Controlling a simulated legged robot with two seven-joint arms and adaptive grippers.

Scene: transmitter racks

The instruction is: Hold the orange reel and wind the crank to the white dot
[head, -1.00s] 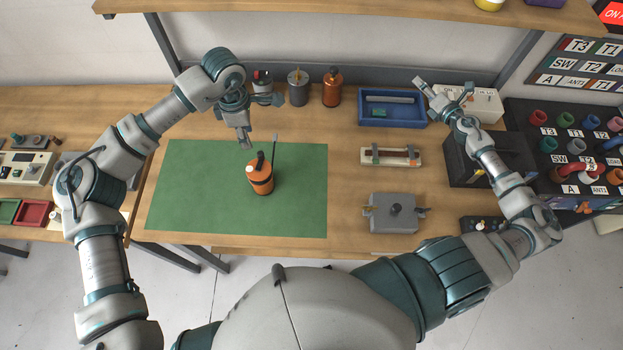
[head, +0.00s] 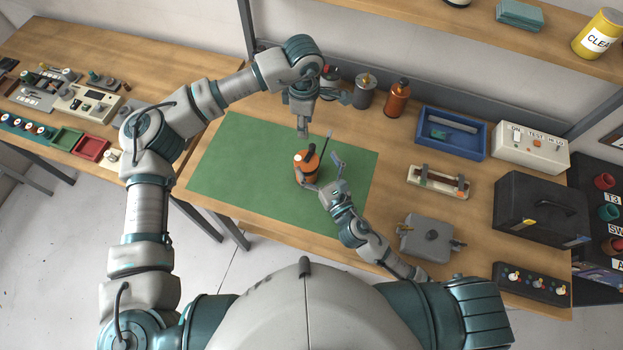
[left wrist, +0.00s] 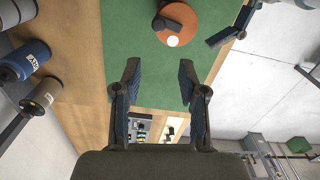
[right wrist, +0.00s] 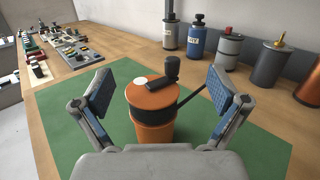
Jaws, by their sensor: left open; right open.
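The orange reel (head: 309,176) stands upright on the green mat (head: 232,160). Its black crank knob (right wrist: 172,67) rises from the top. The white dot (right wrist: 141,81) is on the top rim, apart from the knob; it also shows in the left wrist view (left wrist: 173,41). My right gripper (right wrist: 160,92) is open and low at the reel's near right side, one finger on either side of the reel; contact is not clear. My left gripper (head: 318,118) is open and empty, behind and above the reel. In the left wrist view the reel (left wrist: 190,20) lies beyond its fingertips.
A thin dark rod (head: 327,141) leans beside the reel. A grey canister (head: 365,92) and a copper bottle (head: 397,99) stand behind the mat. A blue tray (head: 478,147), a small fixture (head: 438,182) and a grey box (head: 427,238) are to the right. The mat's left part is clear.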

